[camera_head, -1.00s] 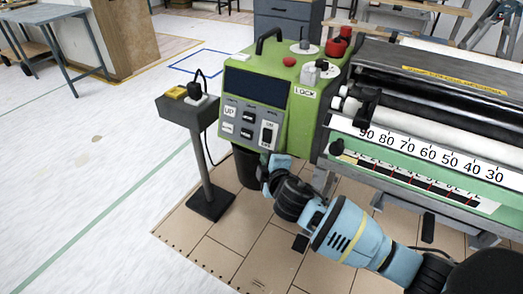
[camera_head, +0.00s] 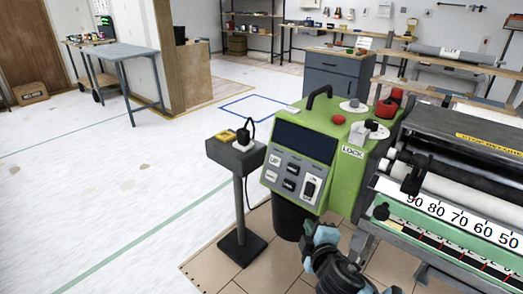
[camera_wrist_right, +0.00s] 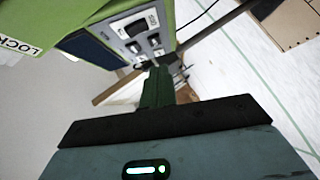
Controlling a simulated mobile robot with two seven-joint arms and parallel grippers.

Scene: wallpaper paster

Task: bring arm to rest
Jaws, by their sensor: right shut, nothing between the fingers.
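My right gripper (camera_head: 318,232) is at the bottom of the head view, in front of the green machine's lower side, below its control panel. In the right wrist view the dark green fingers (camera_wrist_right: 157,88) are together with nothing between them. They point toward the panel (camera_wrist_right: 148,32), and I cannot tell the exact gap. Most of my right arm is below the picture's edge. My left gripper is not in view.
A post with a grey box (camera_head: 235,155) and a plugged cable stands left of the machine. A black bin (camera_head: 288,215) sits under the panel. Rollers and a ruler strip (camera_head: 450,220) extend right. The white floor (camera_head: 110,200) at left is open.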

